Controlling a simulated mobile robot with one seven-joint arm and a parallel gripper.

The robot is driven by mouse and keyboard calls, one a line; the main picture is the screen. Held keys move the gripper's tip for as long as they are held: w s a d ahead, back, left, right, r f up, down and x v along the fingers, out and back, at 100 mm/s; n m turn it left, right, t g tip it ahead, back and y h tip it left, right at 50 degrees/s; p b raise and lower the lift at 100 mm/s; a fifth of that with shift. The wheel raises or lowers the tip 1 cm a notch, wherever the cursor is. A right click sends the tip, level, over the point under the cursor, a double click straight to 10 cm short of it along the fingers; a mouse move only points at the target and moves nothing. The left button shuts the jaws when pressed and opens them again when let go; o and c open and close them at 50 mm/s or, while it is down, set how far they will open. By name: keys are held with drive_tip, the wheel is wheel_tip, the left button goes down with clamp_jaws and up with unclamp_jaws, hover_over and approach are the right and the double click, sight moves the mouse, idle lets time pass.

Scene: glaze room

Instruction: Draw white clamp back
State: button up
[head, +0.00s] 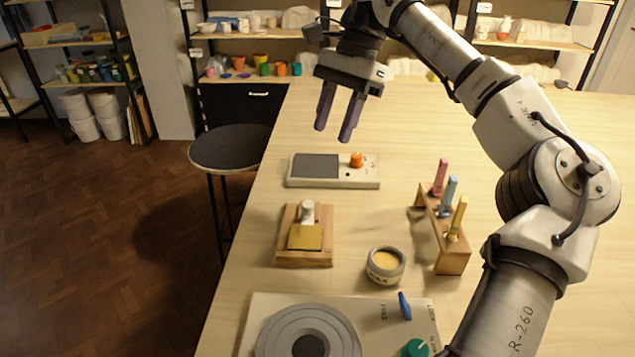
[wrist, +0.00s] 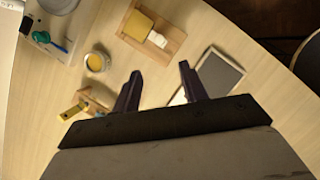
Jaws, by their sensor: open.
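The white clamp (head: 308,213) stands at the back of a small wooden tray (head: 304,262), touching or just behind a flat mustard-yellow block (head: 305,238). In the wrist view the white clamp (wrist: 157,39) lies against the edge of the yellow block (wrist: 138,26) inside the wooden tray (wrist: 178,38). My gripper (head: 333,133) is open and empty, high above the table, beyond the tray and near the grey-panelled device. In the wrist view my gripper's dark fingers (wrist: 160,69) are spread apart, with the clamp ahead of them.
A white device with a grey panel and orange knob (head: 356,160) lies behind the tray. A wax jar (head: 386,266) stands to its front right, and a wooden rack (head: 452,262) with coloured sticks farther right. A turntable unit (head: 270,306) is in front. A stool (head: 229,148) stands left.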

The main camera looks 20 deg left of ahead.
sight(309, 203)
drive_tip(key=x, duration=1.3)
drive_tip(key=shift+s+f, duration=0.1)
drive_tip(key=shift+s, duration=0.2)
clamp_jaws()
